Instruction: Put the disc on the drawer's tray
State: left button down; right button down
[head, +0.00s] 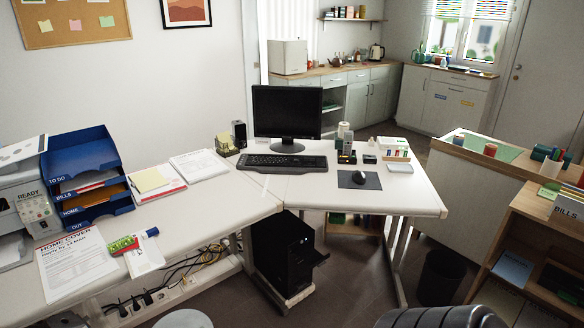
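A black computer tower (283,250) stands on a low white stand under the desk. I cannot make out the disc for certain. A small flat pale square item (400,169) lies on the desk right of the mouse pad, too small to tell whether it is or holds a disc. Neither of my grippers is in view.
The white desk (215,190) holds a monitor (287,112), keyboard (281,161), mouse pad (359,180), papers and blue letter trays (80,158). Cables hang below left. A dark bin (441,277) and shelf unit (540,225) stand right. Floor shows right of the tower.

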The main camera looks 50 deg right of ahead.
aim_at(316, 254)
jog(key=k+l, duration=0.1)
jog(key=l, duration=0.35)
jog(key=k+l+u, duration=0.15)
jog(key=l, duration=0.25)
jog(key=k+l, duration=0.15)
jog(key=l, duration=0.3)
jog(key=k+l+u, duration=0.15)
jog(key=l, duration=0.25)
jog(key=k+l, duration=0.15)
jog(key=l, duration=0.25)
jog(key=u, duration=0.05)
